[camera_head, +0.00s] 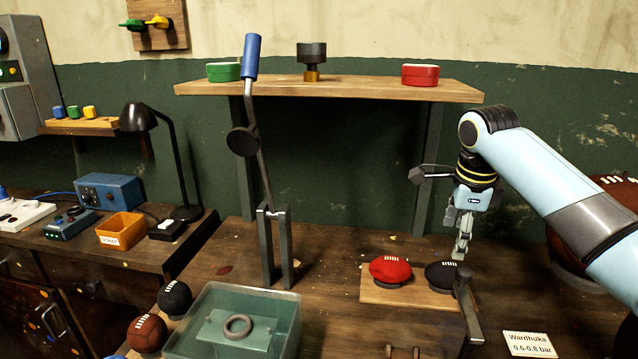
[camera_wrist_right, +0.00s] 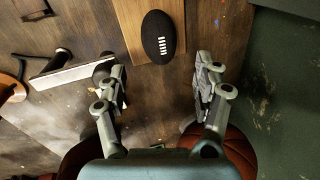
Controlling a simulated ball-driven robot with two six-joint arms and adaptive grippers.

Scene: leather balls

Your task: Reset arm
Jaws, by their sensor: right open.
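My right arm (camera_head: 570,190) comes in from the right. My right gripper (camera_head: 461,250) hangs pointing down over the bench, beside the small black ball (camera_head: 441,277) in the head view. In the right wrist view the gripper (camera_wrist_right: 160,75) has its fingers spread apart with nothing between them. The black ball (camera_wrist_right: 158,38) with white laces lies on the wooden board (camera_wrist_right: 134,28), beyond the fingertips. A red ball (camera_head: 390,270) sits on the same board to its left. My left gripper is not in view.
A lever press with a blue handle (camera_head: 252,57) stands left of centre. A wooden shelf (camera_head: 330,88) spans behind, holding green and red tins. A teal bin (camera_head: 285,310) with a ring is at the front. A dark post (camera_head: 466,300) and a white label (camera_head: 529,345) are near the gripper.

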